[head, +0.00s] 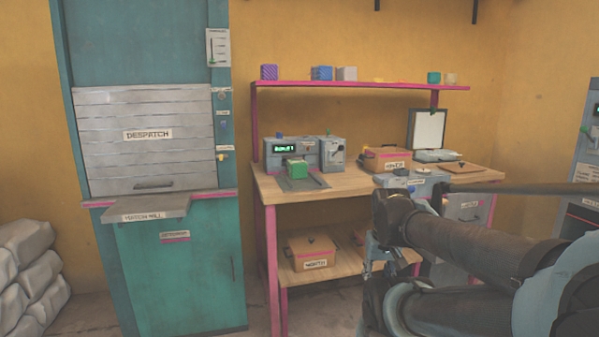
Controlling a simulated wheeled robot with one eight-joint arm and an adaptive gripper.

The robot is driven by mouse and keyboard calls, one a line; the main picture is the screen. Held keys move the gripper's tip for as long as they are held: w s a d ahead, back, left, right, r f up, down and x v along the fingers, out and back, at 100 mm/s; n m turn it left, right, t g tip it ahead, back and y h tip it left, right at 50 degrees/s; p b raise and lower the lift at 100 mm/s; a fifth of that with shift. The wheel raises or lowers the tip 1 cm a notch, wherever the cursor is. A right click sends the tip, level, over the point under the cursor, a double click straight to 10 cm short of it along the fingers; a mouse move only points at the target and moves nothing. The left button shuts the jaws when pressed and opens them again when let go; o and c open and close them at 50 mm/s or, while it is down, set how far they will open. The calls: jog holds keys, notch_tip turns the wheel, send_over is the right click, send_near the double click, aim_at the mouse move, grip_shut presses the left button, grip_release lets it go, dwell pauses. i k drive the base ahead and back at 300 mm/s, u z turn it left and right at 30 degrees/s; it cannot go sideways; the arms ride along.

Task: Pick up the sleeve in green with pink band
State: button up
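A green block-like item (297,168) sits on the front plate of a grey machine (306,153) at the left of the workbench. I cannot make out a pink band on it at this size. A teal-green item (433,78) stands on the pink shelf at the right; no band is clear on it either. My arm reaches in from the right, in front of the workbench's right part. Pale metal parts at its end may be my gripper (372,258), low and right of the green block and well apart from it. Its fingers are not clear.
The wooden workbench (262,187) has pink legs. A lidded crate (388,160) and an upright white panel (427,130) stand at its right. Another crate (310,252) is on the lower shelf. A teal despatch cabinet (190,270) stands left, with grey sacks (35,265) beside it.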

aim_at(297, 167)
jog(key=i, duration=0.95)
jog(key=u, duration=0.05)
